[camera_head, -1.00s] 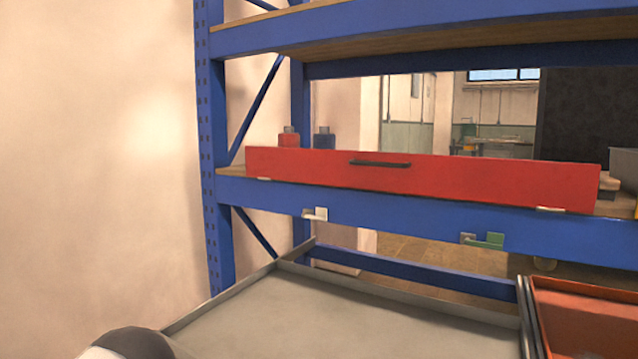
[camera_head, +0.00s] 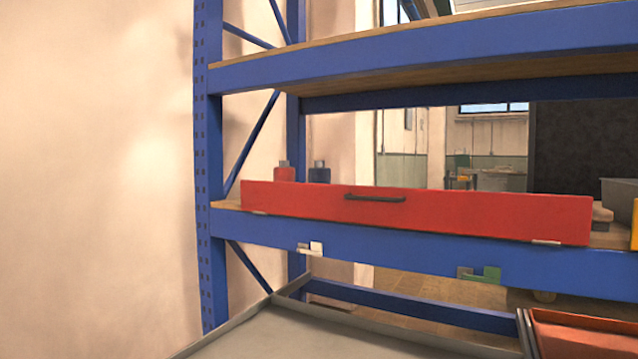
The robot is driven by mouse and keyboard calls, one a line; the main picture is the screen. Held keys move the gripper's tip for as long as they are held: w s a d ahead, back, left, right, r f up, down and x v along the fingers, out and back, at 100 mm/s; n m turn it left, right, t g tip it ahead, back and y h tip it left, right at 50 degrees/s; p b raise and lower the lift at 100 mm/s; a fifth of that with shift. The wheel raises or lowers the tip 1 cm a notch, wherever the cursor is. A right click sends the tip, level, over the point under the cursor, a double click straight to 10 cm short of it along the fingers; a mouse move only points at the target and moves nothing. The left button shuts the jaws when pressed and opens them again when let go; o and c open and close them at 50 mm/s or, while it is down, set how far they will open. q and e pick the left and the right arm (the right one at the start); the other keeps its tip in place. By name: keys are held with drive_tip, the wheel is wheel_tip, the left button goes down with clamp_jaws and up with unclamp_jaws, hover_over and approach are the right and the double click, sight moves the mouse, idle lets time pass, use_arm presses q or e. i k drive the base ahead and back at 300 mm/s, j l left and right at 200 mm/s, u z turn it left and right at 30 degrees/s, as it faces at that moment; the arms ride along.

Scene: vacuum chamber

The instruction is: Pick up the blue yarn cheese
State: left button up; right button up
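A small dark blue object (camera_head: 319,172) with a grey top stands on the rack's middle shelf, behind a long red drawer front (camera_head: 430,214). Its lower part is hidden by the red front. It may be the blue yarn cheese, but it is too small to be sure. A similar red object (camera_head: 283,171) stands just to its left. Neither of my grippers is in view.
A blue rack (camera_head: 213,200) with wooden shelves fills the middle and right. A grey flat tray-like surface (camera_head: 300,338) lies below in front, with an orange-red bin (camera_head: 585,335) at its right. A beige wall (camera_head: 95,180) closes the left side.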

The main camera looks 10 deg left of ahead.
sight(318, 174)
drive_tip(key=i+j, duration=0.3)
drive_tip(key=j, duration=0.15)
drive_tip(key=i+j, duration=0.3)
drive_tip(key=j, duration=0.15)
drive_tip(key=i+z, duration=0.05)
